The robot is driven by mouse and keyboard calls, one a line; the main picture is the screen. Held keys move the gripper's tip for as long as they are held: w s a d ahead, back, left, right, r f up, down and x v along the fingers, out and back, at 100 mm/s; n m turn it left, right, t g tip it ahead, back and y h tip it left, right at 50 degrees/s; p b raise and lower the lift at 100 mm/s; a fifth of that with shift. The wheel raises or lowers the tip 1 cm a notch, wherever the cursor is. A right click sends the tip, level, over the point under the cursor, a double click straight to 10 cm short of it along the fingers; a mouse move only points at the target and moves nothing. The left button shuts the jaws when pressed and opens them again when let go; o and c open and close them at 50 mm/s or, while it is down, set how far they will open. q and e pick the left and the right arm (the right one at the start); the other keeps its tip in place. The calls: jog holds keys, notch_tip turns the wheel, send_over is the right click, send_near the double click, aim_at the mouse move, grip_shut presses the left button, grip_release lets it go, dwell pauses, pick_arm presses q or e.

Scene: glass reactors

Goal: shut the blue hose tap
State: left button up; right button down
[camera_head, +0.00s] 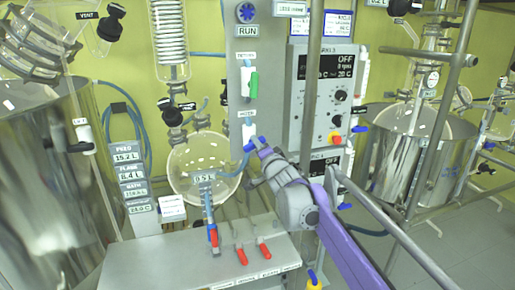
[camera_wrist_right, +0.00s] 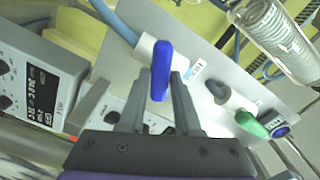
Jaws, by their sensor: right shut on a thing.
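The blue hose tap (camera_head: 250,144) is on the grey upright panel, below a small label and beside a white fitting. In the right wrist view its blue lever (camera_wrist_right: 161,66) stands between the fingers, with a white body and a blue hose (camera_wrist_right: 115,22) behind it. My right gripper (camera_head: 262,151) reaches up to the tap from the lower right. In the wrist view the right gripper (camera_wrist_right: 160,92) is shut on the blue lever. The gripper partly hides the tap in the head view. My left gripper is not in view.
A green-handled tap (camera_head: 254,85) is higher on the same panel (camera_head: 238,50). A control box (camera_head: 325,75) is to the right. A round glass vessel (camera_head: 190,180) is to the left. A bench with red-handled valves (camera_head: 241,256) lies below. A metal pole (camera_head: 312,80) passes close to my right arm.

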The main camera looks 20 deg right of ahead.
jog(key=m+b, duration=0.1)
jog(key=m, duration=0.4)
jog(key=shift+f, duration=0.15)
dwell(0.4)
jog(key=c, duration=0.7)
grip_release()
jog(key=shift+s, duration=0.1)
jog(key=s, duration=1)
jog(key=shift+s+d+b, duration=0.25)
jog(key=shift+s+b, duration=0.1)
